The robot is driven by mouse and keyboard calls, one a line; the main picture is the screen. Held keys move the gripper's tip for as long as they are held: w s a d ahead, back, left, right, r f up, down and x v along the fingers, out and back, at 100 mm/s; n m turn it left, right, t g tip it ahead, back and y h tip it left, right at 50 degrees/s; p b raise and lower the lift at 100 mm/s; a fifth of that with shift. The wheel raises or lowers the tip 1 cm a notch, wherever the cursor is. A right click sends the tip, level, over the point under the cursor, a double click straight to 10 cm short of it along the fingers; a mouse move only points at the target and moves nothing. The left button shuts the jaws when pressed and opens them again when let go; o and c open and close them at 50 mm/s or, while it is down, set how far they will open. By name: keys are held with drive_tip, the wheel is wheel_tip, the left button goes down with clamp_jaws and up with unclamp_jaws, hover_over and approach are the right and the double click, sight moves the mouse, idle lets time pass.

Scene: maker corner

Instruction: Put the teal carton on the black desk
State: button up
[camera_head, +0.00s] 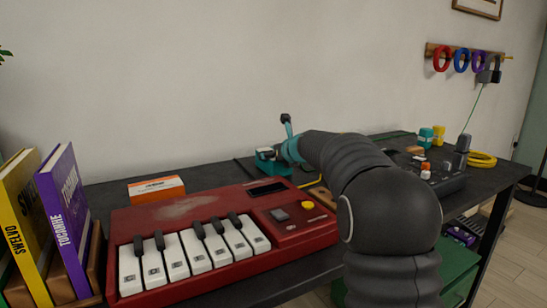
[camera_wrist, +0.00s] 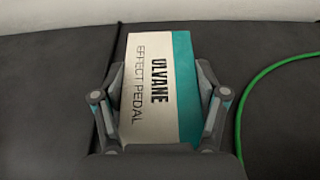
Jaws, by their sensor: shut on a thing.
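The teal carton (camera_wrist: 155,60) is a white box with a teal side band, printed "ULVANE EFFECT PEDAL", in the middle of the wrist view. My gripper (camera_wrist: 160,88) is shut on it, one finger on each side. In the head view a small teal part of the carton (camera_head: 266,163) shows at the end of my arm, behind the red keyboard; my gripper is small and partly hidden there. The black desk (camera_head: 98,196) runs along the wall, and its dark top (camera_wrist: 50,85) surrounds the carton in the wrist view. Whether the carton touches the desk is unclear.
A red keyboard (camera_head: 180,208) fills the desk's front, with an orange-and-white box (camera_head: 156,189) behind it. Books (camera_head: 62,220) stand at left. A green cable (camera_wrist: 242,110) curves right of the carton. A yellow cable coil (camera_head: 481,159) lies at far right.

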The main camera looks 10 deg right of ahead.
drive_tip(key=shift+f, duration=0.1)
drive_tip(key=o, duration=1.3)
drive_tip(key=shift+o, duration=0.2)
drive_tip(key=shift+s+r, duration=0.1)
drive_tip(key=shift+r, duration=0.1)
drive_tip(key=v, duration=1.2)
